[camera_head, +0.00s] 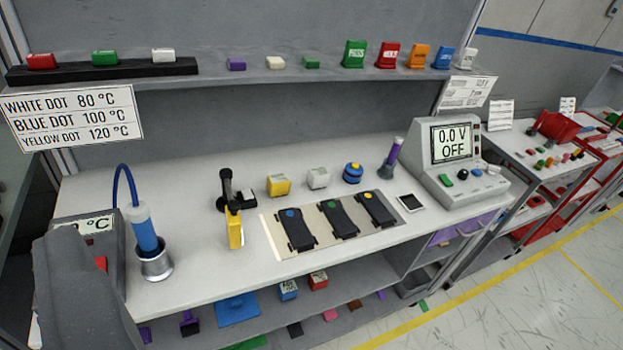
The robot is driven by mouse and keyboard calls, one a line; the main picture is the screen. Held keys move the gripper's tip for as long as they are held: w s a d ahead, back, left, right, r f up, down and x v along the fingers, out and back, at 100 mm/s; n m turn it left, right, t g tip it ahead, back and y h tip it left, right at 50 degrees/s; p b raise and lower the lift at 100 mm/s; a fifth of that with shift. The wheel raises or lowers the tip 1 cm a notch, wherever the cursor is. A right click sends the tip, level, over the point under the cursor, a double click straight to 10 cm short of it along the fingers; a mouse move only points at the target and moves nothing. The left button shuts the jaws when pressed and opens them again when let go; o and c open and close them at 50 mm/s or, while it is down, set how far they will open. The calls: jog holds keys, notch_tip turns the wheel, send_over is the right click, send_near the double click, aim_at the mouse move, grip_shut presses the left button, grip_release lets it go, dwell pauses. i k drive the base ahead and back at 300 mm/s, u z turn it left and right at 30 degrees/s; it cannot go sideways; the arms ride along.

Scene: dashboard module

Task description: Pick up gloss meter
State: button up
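I cannot tell for sure which item is the gloss meter, as no label naming it is readable. Small devices stand on the white workbench (200,285): a yellow box (278,186), a whitish box (318,178) and a round blue device (352,173). Left of them is a black device with a yellow lower part (235,228). Three dark pads with blue, green and yellow dots, such as the blue-dot pad (297,231), lie on a light panel. My gripper's fingers are not visible. None of these items is seen held.
A soldering-type iron with blue handle (146,232) stands in a metal holder. A grey shape (85,295) blocks the lower left. A meter (455,160) reading "0.0 V OFF" is at right, beside a purple-topped cylinder (393,155). The shelf (330,72) holds small coloured blocks.

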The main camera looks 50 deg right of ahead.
aim_at(318, 177)
jog(key=z, duration=1.25)
